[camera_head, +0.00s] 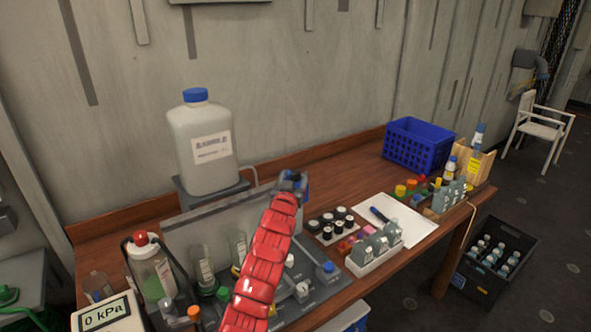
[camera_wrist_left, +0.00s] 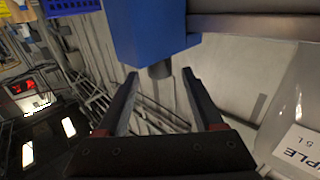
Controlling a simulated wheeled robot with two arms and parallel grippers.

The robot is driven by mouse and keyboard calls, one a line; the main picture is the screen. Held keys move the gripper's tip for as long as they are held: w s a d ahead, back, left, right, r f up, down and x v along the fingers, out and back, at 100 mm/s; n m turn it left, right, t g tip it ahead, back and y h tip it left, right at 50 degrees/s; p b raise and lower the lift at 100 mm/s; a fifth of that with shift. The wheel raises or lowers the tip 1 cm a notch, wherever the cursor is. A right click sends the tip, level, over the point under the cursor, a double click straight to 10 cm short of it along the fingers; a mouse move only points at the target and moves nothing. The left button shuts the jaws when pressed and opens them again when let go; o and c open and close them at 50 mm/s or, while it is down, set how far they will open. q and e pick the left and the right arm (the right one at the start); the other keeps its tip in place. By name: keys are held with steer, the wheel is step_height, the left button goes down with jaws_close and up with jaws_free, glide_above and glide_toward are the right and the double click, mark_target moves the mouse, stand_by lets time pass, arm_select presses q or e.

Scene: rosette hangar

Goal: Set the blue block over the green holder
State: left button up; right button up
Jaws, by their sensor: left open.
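A blue block (camera_wrist_left: 150,32) fills the top middle of the left wrist view, with a short dark stub under it and a grey bar running off to its right. In the head view it is a small blue patch (camera_head: 307,187) beside my left gripper (camera_head: 292,180). My left gripper (camera_wrist_left: 161,76) is open, its two fingertips either side of the dark stub with gaps showing; the block is not gripped. Green parts show on the bench, such as a green cap (camera_head: 222,294), but I cannot tell which is the green holder. My right gripper is not in view.
A large jug (camera_head: 201,145) stands on the bench behind my left arm. Bottles and a gauge (camera_head: 105,316) crowd the left; racks of vials (camera_head: 375,248) and a blue crate (camera_head: 418,145) stand right. A white sheet (camera_head: 405,222) lies between them.

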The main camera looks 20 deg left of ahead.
arm_select(q)
steer(key=shift+w+a, duration=0.2)
steer(key=shift+w, duration=0.35)
steer(key=shift+w+r, duration=0.1)
steer(key=shift+w, duration=0.25)
steer(key=shift+w+p, duration=0.4)
steer(key=shift+w, duration=0.1)
jaws_close()
stand_by(0.5)
